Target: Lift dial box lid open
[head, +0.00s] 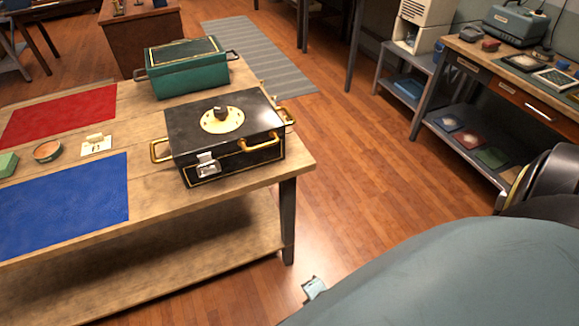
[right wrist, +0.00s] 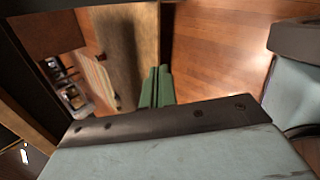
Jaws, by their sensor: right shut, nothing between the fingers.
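The black dial box (head: 230,150) stands near the right end of the wooden table in the head view. Its lid (head: 187,120) lies flat and closed, with a round cream dial and dark knob (head: 221,116) on top. A silver latch (head: 208,165) is on its front face. Brass handles (head: 262,142) are on its front and sides. My right gripper shows in the right wrist view, its green fingers (right wrist: 156,86) together and empty. I cannot see it touching the box. My left gripper is not in view.
A green box (head: 187,72) stands behind the dial box. A red mat (head: 62,112), a blue mat (head: 66,205), a small round tin (head: 47,151) and a white card (head: 96,145) lie to the left. The wooden floor (head: 370,170) to the right is clear.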

